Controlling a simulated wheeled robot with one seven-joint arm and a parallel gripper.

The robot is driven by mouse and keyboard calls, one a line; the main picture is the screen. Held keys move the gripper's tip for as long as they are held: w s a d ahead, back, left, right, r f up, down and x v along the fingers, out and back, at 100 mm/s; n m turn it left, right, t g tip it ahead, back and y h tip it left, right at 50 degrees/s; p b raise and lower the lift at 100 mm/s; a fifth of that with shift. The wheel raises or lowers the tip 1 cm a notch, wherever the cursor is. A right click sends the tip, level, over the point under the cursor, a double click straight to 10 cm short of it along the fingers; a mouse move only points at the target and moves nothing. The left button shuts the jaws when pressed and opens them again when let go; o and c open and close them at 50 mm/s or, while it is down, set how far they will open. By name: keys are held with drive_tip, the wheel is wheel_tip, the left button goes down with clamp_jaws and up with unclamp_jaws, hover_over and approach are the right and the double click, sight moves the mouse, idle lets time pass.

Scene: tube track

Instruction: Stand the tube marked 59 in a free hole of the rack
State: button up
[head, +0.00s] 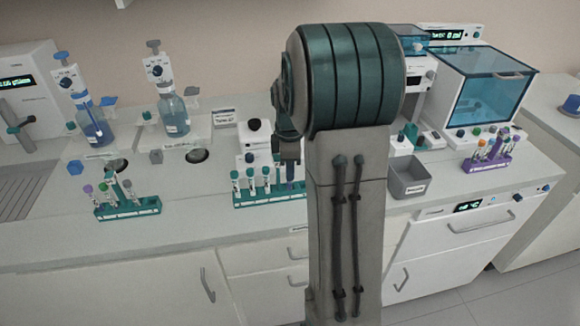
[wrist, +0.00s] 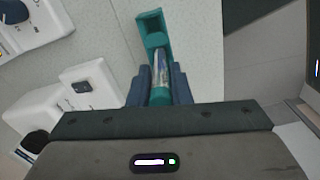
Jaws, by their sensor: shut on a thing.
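My gripper (wrist: 160,78) is shut on a teal-capped tube (wrist: 161,62) in the wrist view. The tube's label is too small to read. The tube's lower end overlaps the teal rack (wrist: 152,24); I cannot tell whether it is in a hole. In the head view the middle teal rack (head: 268,200) holds several tubes with teal caps. My gripper (head: 290,172) is at this rack's right end, partly hidden by my arm. The held tube is not clear in the head view.
Another teal rack (head: 130,210) with several tubes stands at the left. A purple rack (head: 487,164) with tubes stands at the right. A grey bin (head: 408,180) sits right of my arm. Bottle dispensers (head: 173,112) and machines line the back.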

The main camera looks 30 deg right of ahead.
drive_tip(key=shift+f, duration=0.3)
drive_tip(key=o, duration=0.9)
drive_tip(key=shift+r, duration=0.1)
wheel_tip(320, 180, up, 14)
drive_tip(key=shift+b, duration=0.35)
drive_tip(key=shift+f, duration=0.2)
